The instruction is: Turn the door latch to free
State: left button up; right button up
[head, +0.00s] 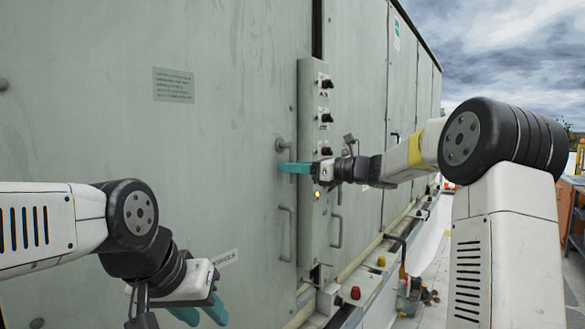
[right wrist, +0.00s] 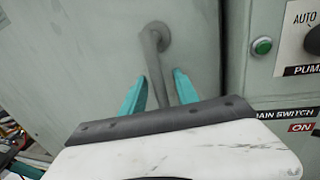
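The door latch (head: 283,145) is a grey lever on the pale green cabinet door, left of the control panel. In the right wrist view, the latch (right wrist: 157,62) hangs from its round pivot, its arm running down and slightly right. My right gripper (head: 292,168) is at the latch. In the right wrist view, the teal fingers of my right gripper (right wrist: 161,82) stand on either side of the lever, with gaps visible; the lever's lower end is hidden behind the gripper body. My left gripper (head: 204,312) is low at the left, its fingers apart and empty.
A control panel (head: 312,110) with black knobs stands right of the latch; a green button (right wrist: 262,46) is on it. Bar handles (head: 286,233) are below. A ledge (head: 365,285) with a red button runs along the cabinet's foot. Open space lies before the door.

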jog(key=shift+c, duration=0.3)
grip_shut()
dwell(1.1)
